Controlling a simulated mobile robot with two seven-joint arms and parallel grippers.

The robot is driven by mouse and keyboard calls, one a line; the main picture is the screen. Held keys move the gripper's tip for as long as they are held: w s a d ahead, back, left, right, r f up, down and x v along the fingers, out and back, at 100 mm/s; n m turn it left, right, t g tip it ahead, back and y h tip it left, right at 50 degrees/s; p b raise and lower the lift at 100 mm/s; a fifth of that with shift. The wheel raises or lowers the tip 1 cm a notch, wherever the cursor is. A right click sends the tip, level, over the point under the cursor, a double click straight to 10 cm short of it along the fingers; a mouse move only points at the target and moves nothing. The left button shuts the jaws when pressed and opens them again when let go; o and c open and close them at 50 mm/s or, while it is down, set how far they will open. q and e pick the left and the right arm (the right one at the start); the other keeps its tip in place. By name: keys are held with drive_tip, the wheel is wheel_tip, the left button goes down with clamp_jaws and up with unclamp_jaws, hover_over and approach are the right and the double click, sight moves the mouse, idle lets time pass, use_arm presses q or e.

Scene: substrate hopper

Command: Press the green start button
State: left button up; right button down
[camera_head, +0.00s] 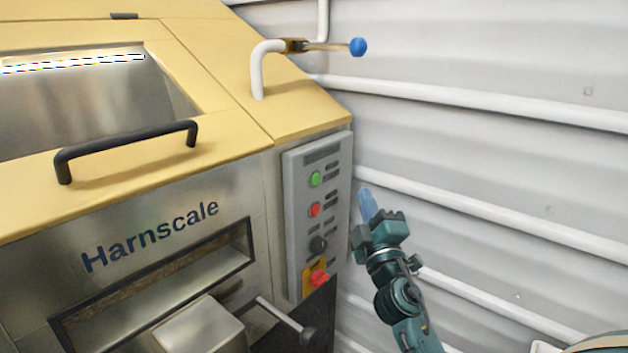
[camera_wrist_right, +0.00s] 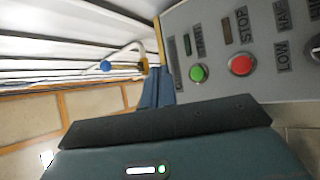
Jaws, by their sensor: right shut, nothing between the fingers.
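The green start button (camera_head: 316,179) sits near the top of a grey control panel (camera_head: 296,215) on the right end of the machine's front. In the right wrist view the green button (camera_wrist_right: 198,73) is beside the red stop button (camera_wrist_right: 241,65). My right gripper (camera_head: 368,202) is shut and empty, with blue fingers pointing up. It is to the right of the panel in the head view, apart from the green button. In the right wrist view its fingertips (camera_wrist_right: 156,80) show left of the green button. My left gripper is not in view.
Below the green button are a red button (camera_head: 315,210), a black knob (camera_head: 318,245) and a red emergency button (camera_head: 319,277) on yellow. A black-knobbed lever (camera_head: 307,336) sticks out lower down. A pipe with a blue-handled valve (camera_head: 358,47) stands above. A white ribbed wall (camera_head: 480,150) is at the right.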

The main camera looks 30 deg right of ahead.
sight(316, 180)
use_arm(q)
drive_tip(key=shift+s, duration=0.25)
use_arm(e)
drive_tip(key=shift+s, duration=0.1)
use_arm(q)
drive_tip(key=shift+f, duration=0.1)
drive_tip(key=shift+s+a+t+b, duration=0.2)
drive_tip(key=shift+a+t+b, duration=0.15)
drive_tip(key=shift+b, duration=0.65)
use_arm(e)
drive_tip(key=w+a, duration=0.3)
drive_tip(key=w, duration=0.5)
drive_tip(key=shift+a, duration=0.25)
drive_tip(key=shift+w, duration=0.1)
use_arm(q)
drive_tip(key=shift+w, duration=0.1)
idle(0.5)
